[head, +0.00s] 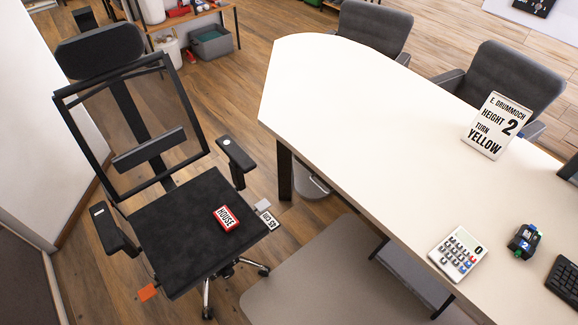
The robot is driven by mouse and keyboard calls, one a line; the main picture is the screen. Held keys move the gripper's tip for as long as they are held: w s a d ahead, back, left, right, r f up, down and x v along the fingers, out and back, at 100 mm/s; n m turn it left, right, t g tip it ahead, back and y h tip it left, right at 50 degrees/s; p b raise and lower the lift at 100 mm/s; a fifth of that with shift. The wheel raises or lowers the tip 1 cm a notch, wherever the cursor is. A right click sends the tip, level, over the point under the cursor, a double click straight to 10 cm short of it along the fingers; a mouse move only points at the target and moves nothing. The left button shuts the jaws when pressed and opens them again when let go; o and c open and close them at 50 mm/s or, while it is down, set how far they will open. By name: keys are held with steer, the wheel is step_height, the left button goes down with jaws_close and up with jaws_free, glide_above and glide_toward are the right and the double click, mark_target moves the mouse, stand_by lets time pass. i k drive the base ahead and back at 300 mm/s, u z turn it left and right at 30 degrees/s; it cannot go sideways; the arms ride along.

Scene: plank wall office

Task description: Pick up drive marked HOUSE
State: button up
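The drive marked HOUSE (227,217) is a small red block with a white label on top. It lies on the black seat (180,225) of an office chair, near the seat's right front part. Its label is readable and nothing covers it. My gripper is not in view.
The chair's armrests (236,155) flank the seat. A white tag (267,219) shows beside the seat.

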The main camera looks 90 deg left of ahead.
mark_target(225, 218)
steer(key=u, duration=1.45)
steer(key=k, duration=0.15)
steer(key=u, duration=3.05)
steer(key=k, duration=0.85)
steer(key=z, duration=0.6)
steer(key=i, duration=0.55)
steer(key=u, duration=0.05)
